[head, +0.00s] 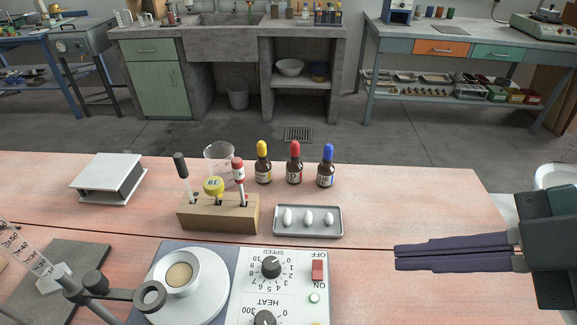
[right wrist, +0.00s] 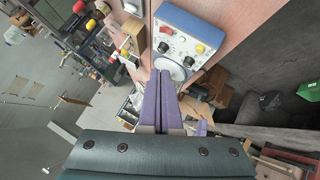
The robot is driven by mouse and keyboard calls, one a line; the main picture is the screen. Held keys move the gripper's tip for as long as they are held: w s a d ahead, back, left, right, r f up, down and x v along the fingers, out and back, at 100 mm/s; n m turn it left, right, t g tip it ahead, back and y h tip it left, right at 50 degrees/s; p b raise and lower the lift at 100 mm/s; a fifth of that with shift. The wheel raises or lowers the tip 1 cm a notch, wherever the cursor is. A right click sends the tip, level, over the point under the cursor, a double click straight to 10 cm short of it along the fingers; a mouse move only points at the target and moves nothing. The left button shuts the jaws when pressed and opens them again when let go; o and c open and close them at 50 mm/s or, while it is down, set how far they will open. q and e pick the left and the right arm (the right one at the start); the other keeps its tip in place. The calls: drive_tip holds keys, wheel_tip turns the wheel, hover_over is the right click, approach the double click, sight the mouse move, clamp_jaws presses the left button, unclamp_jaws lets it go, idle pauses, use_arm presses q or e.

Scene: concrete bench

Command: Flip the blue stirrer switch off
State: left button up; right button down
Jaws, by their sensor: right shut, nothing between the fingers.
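The stirrer (head: 240,274) stands at the front middle of the bench, with a dark blue-grey edge and a white panel. Its red switch (head: 317,270) sits between the words OFF and ON; which way it is tipped is too small to tell. My left gripper is not in view.
A tray (head: 307,234) with white pieces lies behind the panel. A wooden rack (head: 218,215), a beaker (head: 219,160) and dropper bottles (head: 294,164) stand farther back. A clamp (head: 130,296) reaches in at the front left. The bench right of the tray is clear.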

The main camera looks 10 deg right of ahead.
drive_tip(key=shift+s, duration=0.1)
approach(314, 264)
drive_tip(key=shift+x, duration=3.1)
drive_tip(key=shift+a+b, duration=0.1)
drive_tip(key=shift+b, duration=0.2)
drive_tip(key=shift+g+b, duration=0.3)
drive_tip(key=shift+g, duration=0.1)
